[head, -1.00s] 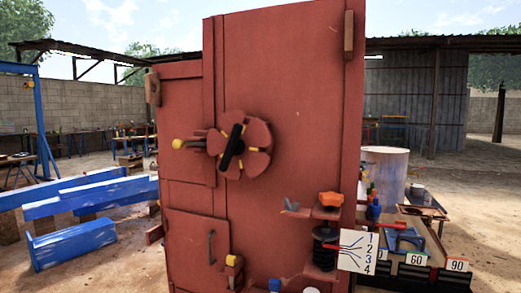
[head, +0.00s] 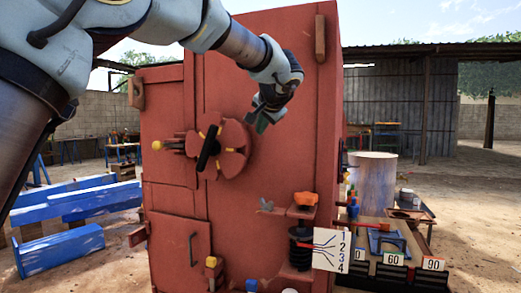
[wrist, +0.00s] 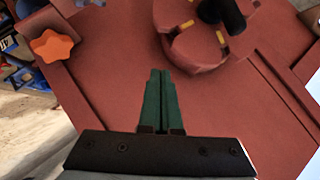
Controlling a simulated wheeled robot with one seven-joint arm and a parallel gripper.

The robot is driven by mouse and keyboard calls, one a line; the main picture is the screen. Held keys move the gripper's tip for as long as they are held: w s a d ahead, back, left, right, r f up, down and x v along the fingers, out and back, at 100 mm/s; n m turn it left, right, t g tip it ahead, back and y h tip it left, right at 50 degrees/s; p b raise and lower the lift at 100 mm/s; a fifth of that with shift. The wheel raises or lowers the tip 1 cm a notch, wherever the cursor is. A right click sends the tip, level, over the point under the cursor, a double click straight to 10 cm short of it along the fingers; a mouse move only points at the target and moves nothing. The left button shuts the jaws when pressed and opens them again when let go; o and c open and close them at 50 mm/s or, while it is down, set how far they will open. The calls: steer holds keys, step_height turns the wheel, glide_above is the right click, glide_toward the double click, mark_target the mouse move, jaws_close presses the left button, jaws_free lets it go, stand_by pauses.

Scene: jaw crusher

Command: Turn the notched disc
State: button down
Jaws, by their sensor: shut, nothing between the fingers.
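The notched disc (head: 234,138) is a red disc with notches in its rim and yellow marks. It stands on the upright front of the red machine (head: 270,60), with a black bar (head: 208,148) across its middle. The disc (wrist: 195,45) is partly cut off at the top of the wrist view. My gripper (head: 262,123) is in front of the machine, to the right of the disc and a little above it, apart from it. Its green fingers (wrist: 160,73) are together and empty in the wrist view.
A yellow-ended knob (head: 157,146) sits left of the disc. An orange star knob (head: 305,198), a black spring (head: 300,248) and a numbered card (head: 331,250) are at the lower right. A handle (head: 192,248) is low on the left panel. The face right of the disc is clear.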

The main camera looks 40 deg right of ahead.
steer(key=p, duration=0.4)
glide_toward(245, 158)
steer(key=w+d, duration=0.3)
steer(key=d, duration=0.1)
steer(key=shift+w+a+f+p, duration=0.3)
steer(key=shift+w+f, duration=0.25)
steer(key=shift+f, duration=0.15)
steer(key=shift+w+a+f+p, duration=0.15)
steer(key=shift+w+a+f, duration=0.1)
steer(key=shift+w+f, duration=0.4)
steer(key=shift+s+f, duration=0.1)
steer(key=shift+f, duration=0.05)
steer(key=shift+f+b, duration=0.35)
steer(key=shift+b, duration=0.8)
